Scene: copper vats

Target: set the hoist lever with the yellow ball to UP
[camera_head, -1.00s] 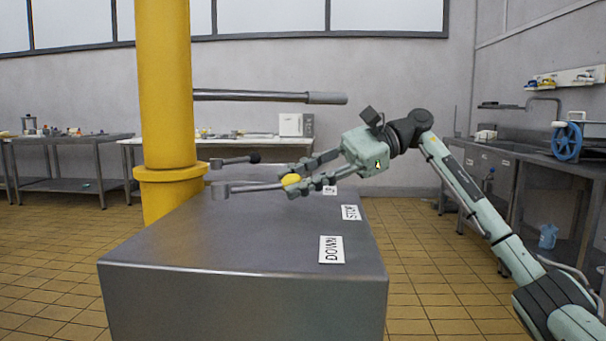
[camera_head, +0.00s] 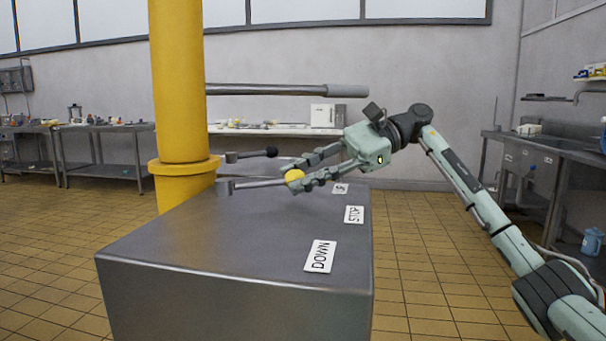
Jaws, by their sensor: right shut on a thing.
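The hoist lever (camera_head: 258,184) with the yellow ball (camera_head: 294,176) reaches right from its pivot (camera_head: 224,187) on top of the grey metal console (camera_head: 220,240). Its ball is at the far end of the label row, left of the UP label (camera_head: 340,188), which my fingers partly hide. The STOP label (camera_head: 354,214) and DOWN label (camera_head: 320,256) lie nearer. My right gripper (camera_head: 298,177) is shut on the yellow ball, one finger on each side. My left gripper is not in view.
A second lever with a black ball (camera_head: 271,152) is just behind the yellow one. A yellow column (camera_head: 180,100) stands at the console's left, and a grey bar (camera_head: 270,90) extends above. Benches line the wall. The tiled floor (camera_head: 420,260) right of the console is clear, apart from my arm above it.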

